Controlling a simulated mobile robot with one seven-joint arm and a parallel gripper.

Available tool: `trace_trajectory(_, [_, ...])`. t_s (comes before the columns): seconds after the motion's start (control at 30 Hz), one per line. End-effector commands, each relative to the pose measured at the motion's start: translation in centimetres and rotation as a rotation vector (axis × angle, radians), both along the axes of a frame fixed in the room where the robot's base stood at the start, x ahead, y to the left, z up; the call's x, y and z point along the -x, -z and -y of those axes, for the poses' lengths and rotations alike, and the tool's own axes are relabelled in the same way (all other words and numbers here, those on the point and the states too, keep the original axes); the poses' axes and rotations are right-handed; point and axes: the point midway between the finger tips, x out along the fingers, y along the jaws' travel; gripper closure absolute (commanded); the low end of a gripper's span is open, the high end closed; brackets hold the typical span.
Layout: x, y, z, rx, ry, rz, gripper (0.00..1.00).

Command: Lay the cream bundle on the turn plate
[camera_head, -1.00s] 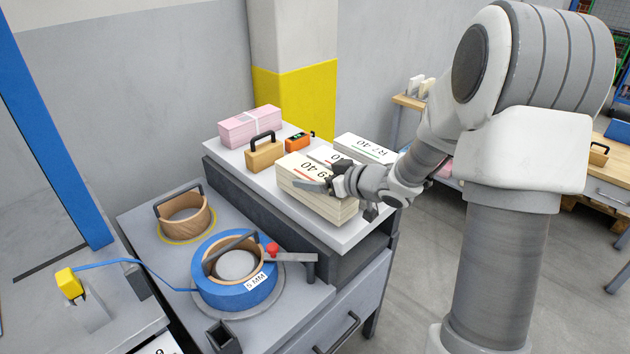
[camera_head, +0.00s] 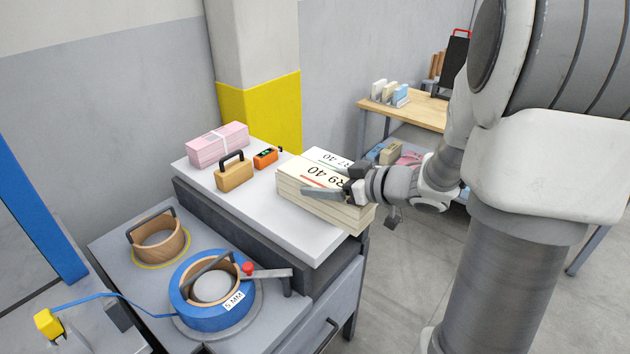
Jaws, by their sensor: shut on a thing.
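The cream bundle (camera_head: 310,200) is a thick stack of sheets marked "R9 40" on top. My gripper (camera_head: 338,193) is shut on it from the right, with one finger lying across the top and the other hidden. The bundle is over the right end of the raised white shelf (camera_head: 280,232); whether it touches the shelf is hard to tell. No turn plate can be picked out for certain in this view.
A white bundle (camera_head: 325,156) marked "R7 40" lies just behind the cream one. A pink bundle (camera_head: 218,145), a wooden block with a black handle (camera_head: 234,176) and an orange device (camera_head: 266,157) stand on the shelf.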

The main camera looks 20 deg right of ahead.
Motion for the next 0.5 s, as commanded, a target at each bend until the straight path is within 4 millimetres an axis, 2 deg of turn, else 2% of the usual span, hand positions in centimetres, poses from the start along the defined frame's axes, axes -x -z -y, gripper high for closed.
trace_trajectory(0.03, [-0.4, -0.8, -0.2, -0.002, 0.006, 0.007, 1.00])
trace_trajectory(0.23, [-3.4, -2.5, -1.4, -0.002, 0.088, 0.007, 1.00])
trace_trajectory(0.5, [-6.9, -3.3, -2.6, -0.003, 0.238, 0.005, 1.00])
